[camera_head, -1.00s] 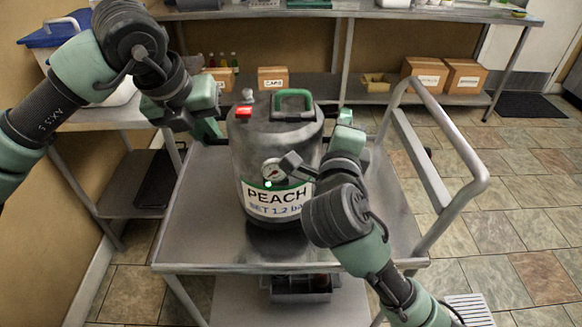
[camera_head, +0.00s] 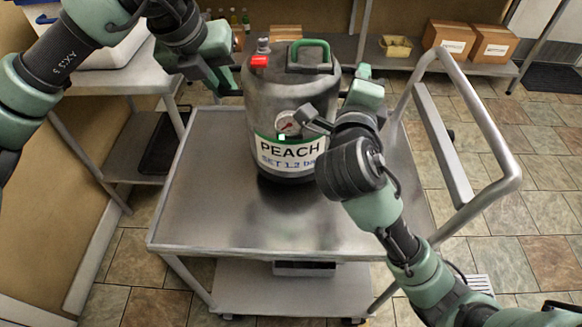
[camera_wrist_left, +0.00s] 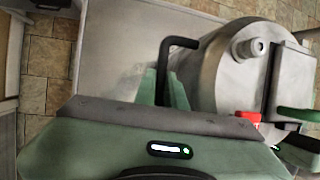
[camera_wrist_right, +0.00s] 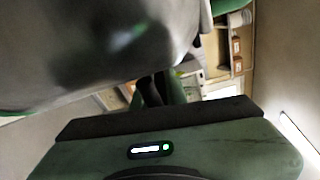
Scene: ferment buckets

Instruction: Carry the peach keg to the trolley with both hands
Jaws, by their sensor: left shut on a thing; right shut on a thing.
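The peach keg (camera_head: 265,110) is a grey metal cylinder with a PEACH label, a gauge, a red tag and a green top handle. It is upright over the trolley (camera_head: 205,215), toward its far part. I cannot tell whether its base touches the deck. My left gripper (camera_head: 228,82) is shut on a black side handle of the keg, which shows in the left wrist view (camera_wrist_left: 180,42). My right gripper (camera_head: 345,98) is at the keg's right side, shut on it; the grip is mostly hidden. In the right wrist view the keg (camera_wrist_right: 90,50) fills the upper left.
The trolley's push rail (camera_head: 480,130) rises at the right. A side table (camera_head: 135,82) with a white bin stands left. A back bench shelf holds cardboard boxes (camera_head: 492,43) and a small tray (camera_head: 396,46). The near trolley deck is bare.

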